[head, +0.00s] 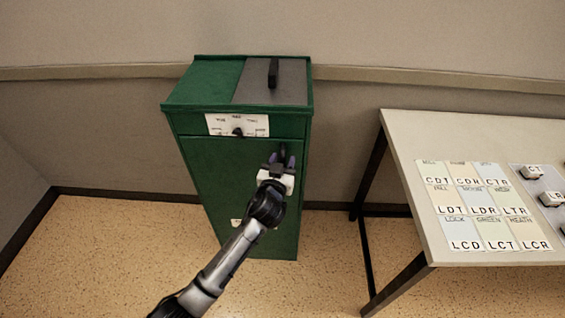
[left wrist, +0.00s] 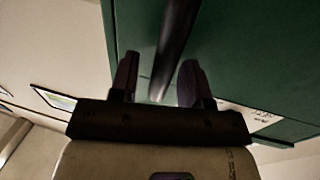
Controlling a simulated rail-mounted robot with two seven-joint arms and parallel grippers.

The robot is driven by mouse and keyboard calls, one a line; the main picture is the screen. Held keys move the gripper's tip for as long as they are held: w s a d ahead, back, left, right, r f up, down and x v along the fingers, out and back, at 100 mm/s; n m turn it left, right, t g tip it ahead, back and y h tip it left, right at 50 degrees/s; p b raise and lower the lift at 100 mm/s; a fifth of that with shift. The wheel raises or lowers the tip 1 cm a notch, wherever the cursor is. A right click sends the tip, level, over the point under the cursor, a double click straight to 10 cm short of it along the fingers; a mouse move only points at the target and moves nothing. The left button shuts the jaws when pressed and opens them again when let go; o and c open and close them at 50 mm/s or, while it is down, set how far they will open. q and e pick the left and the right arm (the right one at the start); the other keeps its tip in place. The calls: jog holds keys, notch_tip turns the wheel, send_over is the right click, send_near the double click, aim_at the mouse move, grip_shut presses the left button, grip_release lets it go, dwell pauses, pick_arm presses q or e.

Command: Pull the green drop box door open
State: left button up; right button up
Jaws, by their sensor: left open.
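The green drop box (head: 215,85) stands on the floor against the wall. Its front door (head: 213,170) looks shut. A dark upright bar handle (head: 283,152) is near the door's right edge. My left gripper (head: 277,162) is in front of the door at the handle. In the left wrist view, the open fingers (left wrist: 158,82) stand on either side of the dark handle bar (left wrist: 178,35), with a gap visible beside it. Whether a finger touches the bar cannot be told. My right gripper is not in view.
A white dial plate (head: 237,125) with a black knob is above the door. A grey panel with a black handle (head: 273,73) is on the box top. A table (head: 405,135) with lettered cards (head: 482,205) stands at the right. The floor left of the box is clear.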

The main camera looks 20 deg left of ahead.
pick_arm(q)
jog(key=shift+c, duration=0.2)
grip_shut()
dwell(0.3)
